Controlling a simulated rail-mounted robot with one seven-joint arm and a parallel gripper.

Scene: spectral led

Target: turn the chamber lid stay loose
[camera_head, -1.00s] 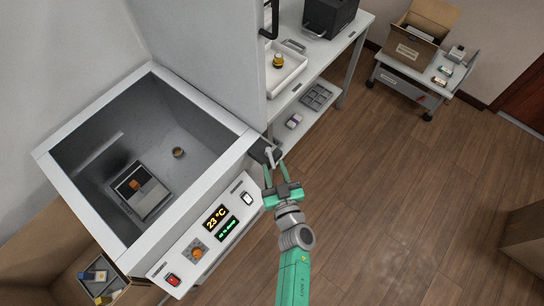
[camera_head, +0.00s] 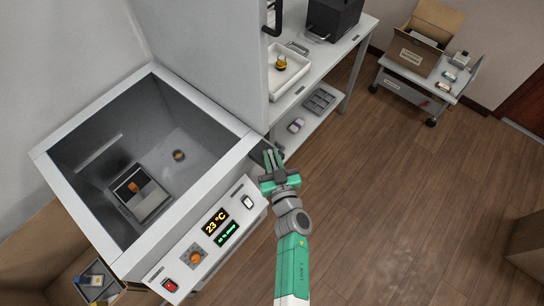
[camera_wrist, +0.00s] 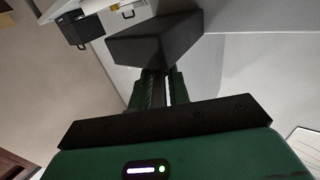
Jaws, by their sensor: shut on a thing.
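The chamber (camera_head: 215,113) stands at the left with its pale lid (camera_head: 205,50) raised. The lid stay shows as a dark block (camera_head: 258,155) at the chamber's right corner, beside the lid's lower edge. My gripper (camera_head: 272,157) is at this block, its two green fingers close together. They are shut on the small stay lever, which they mostly hide. In the wrist view the dark block (camera_wrist: 155,40) lies just beyond my fingertips (camera_wrist: 157,75). How far the lever is turned cannot be told.
The chamber's front panel (camera_head: 210,238) with display, knob and switches is left of my arm. A bench with a white tray (camera_head: 288,75) stands behind. A cart (camera_head: 430,80) with a cardboard box is at the back right.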

